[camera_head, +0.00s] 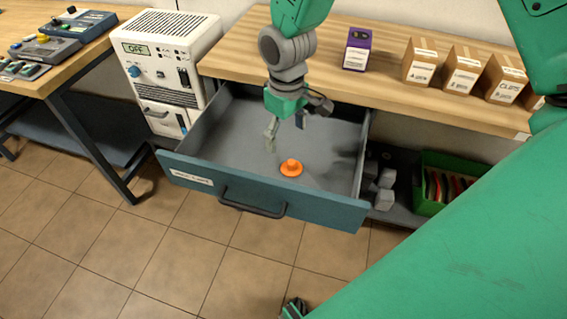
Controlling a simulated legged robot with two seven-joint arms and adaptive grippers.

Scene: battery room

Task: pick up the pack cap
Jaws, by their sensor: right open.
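The pack cap is likely the small orange piece (291,168) with a round flange and a raised knob. It lies on the grey floor of the open drawer (265,200), near the front panel. My right gripper (285,136) hangs over the drawer, above and slightly behind the orange piece. Its fingers are apart, with nothing between them, and do not appear to touch the piece. The orange piece is fully visible. My left gripper cannot be made out.
The wooden bench top (400,85) overhangs the drawer's back. It carries a purple box (357,49) and several cardboard boxes (462,75). A white power unit (165,62) stands left of the drawer. A green bin (447,180) sits at right. The drawer's floor is otherwise clear.

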